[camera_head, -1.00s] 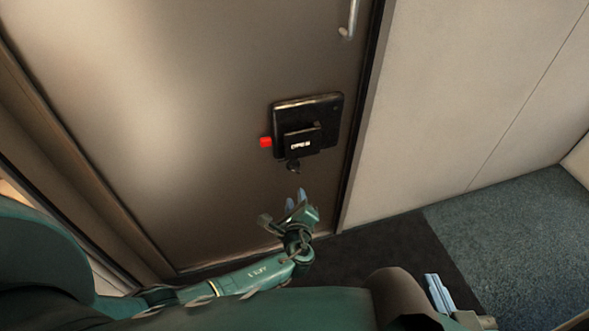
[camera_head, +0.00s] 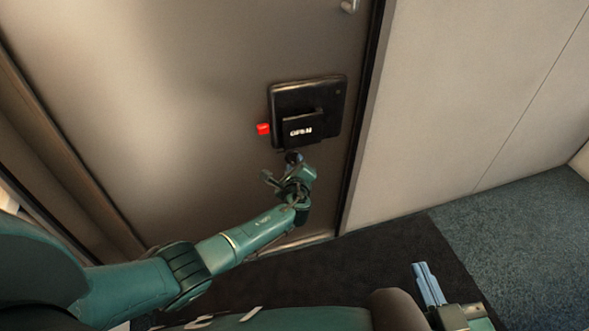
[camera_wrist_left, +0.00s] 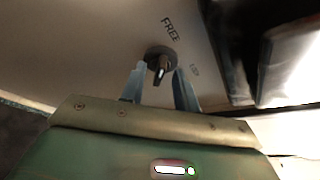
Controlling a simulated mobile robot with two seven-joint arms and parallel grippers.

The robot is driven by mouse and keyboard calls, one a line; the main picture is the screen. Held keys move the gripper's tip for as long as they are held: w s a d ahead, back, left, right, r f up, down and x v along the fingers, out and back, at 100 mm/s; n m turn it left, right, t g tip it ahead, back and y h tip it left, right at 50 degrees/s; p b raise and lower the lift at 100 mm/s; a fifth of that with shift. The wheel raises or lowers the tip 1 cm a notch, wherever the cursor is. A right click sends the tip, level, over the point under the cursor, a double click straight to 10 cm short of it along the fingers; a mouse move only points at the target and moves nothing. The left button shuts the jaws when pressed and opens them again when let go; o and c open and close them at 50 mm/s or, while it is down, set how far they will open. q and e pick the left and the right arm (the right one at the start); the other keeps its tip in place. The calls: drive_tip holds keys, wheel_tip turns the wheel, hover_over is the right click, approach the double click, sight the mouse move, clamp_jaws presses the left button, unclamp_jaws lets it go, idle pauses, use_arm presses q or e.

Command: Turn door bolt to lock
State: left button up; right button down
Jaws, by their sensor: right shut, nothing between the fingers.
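The door bolt is a small dark round knob with a pale mark, below the black lock box on the brown door. It shows in the head view (camera_head: 293,157) and in the left wrist view (camera_wrist_left: 160,64). The word FREE is printed beside it. My left gripper (camera_wrist_left: 160,72) is open, its fingertips on either side of the knob in the left wrist view. I cannot tell whether they touch it. In the head view my left wrist hides its fingers. My right gripper (camera_head: 429,285) is shut and empty, low at the right, away from the door.
The black lock box (camera_head: 335,104) has a label plate (camera_head: 300,131) and a red button (camera_head: 263,129) at its left. A pale wall (camera_head: 470,100) stands right of the door. The dark floor mat (camera_head: 385,262) is clear.

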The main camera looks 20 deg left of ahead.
use_arm(q)
clamp_jaws()
